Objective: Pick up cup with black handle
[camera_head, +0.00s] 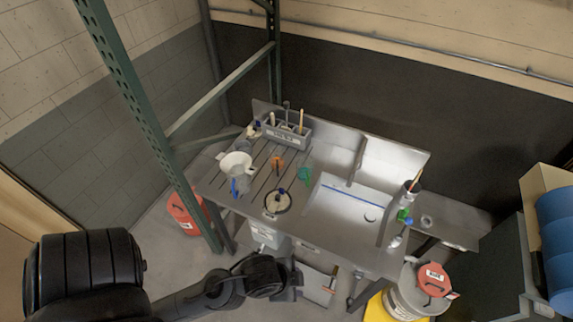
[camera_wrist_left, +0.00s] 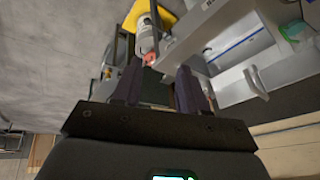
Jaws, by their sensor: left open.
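In the head view, a round pale vessel with a dark rim (camera_head: 277,203) stands at the front edge of the metal sink bench. A dark and blue piece sticks up from it; I cannot tell whether that is a black handle. A white bowl-like vessel (camera_head: 236,160) stands behind it to the left, with a clear cup-like item (camera_head: 241,184) and a blue piece in front. My left gripper (camera_head: 297,281) is in front of the bench, apart from these vessels. In the left wrist view, its two dark fingers (camera_wrist_left: 159,88) are apart with nothing between them.
The sink bench (camera_head: 326,237) also bears a green cup (camera_head: 304,174), an orange item (camera_head: 278,163) and a grey caddy (camera_head: 288,133) at the back. A green post (camera_head: 152,125) rises at its left. A grey bucket with red lid (camera_head: 434,280) stands at right.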

